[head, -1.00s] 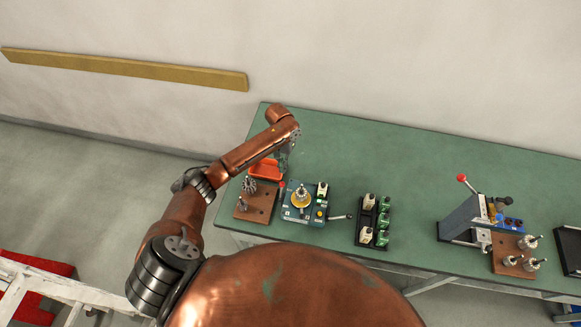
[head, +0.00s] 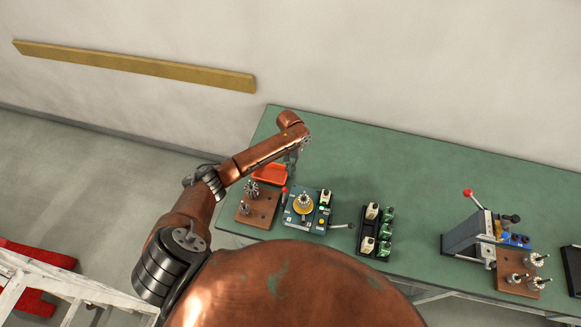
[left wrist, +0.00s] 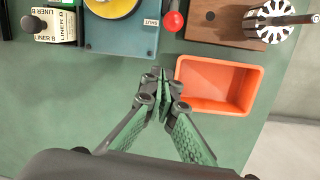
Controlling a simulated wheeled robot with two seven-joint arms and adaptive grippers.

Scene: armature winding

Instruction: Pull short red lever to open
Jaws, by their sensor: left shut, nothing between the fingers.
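The short red lever shows as a red ball knob (left wrist: 173,21) at the edge of the blue winding machine (left wrist: 120,40), beside a label reading SHUT. In the head view the red knob (head: 284,189) stands at the left side of the blue machine (head: 303,221). My left gripper (left wrist: 160,76) is shut and empty over the green table, below the knob in the wrist view and apart from it. In the head view the left gripper (head: 291,166) is beside the orange tray, behind the machine. My right gripper is not in view.
The orange tray (left wrist: 242,68) lies close to the left gripper. A brown wooden block (head: 262,211) with metal parts is left of the machine. A black rack (head: 370,247) with liner boxes stands right of it. Another device with a red-knobbed lever (head: 467,193) is farther right.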

